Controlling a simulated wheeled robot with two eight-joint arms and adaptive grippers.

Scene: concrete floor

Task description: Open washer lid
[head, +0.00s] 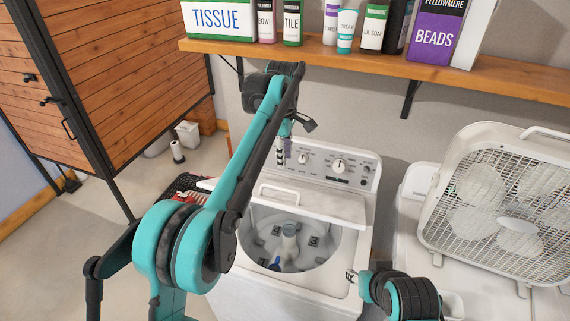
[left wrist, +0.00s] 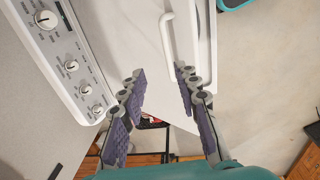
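The white top-load washer (head: 345,250) stands in the middle of the head view, its round tub (head: 290,243) uncovered at the front. Its lid (head: 318,203) is raised and tilted back towards the control panel, with a white handle (head: 281,192) on it. The lid (left wrist: 130,45) and handle (left wrist: 168,38) also show in the left wrist view. My left gripper (head: 284,150) is above the lid's back left, near the panel; in the left wrist view (left wrist: 163,92) its fingers are apart and empty. My right gripper (head: 352,276) is by the washer's front right; its finger gap is unclear.
A wooden shelf (head: 400,66) with boxes and bottles runs above the washer. A white box fan (head: 505,200) stands on a white surface at the right. A wooden cabinet (head: 115,70) is at the left. Bare floor (head: 85,225) shows between cabinet and washer.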

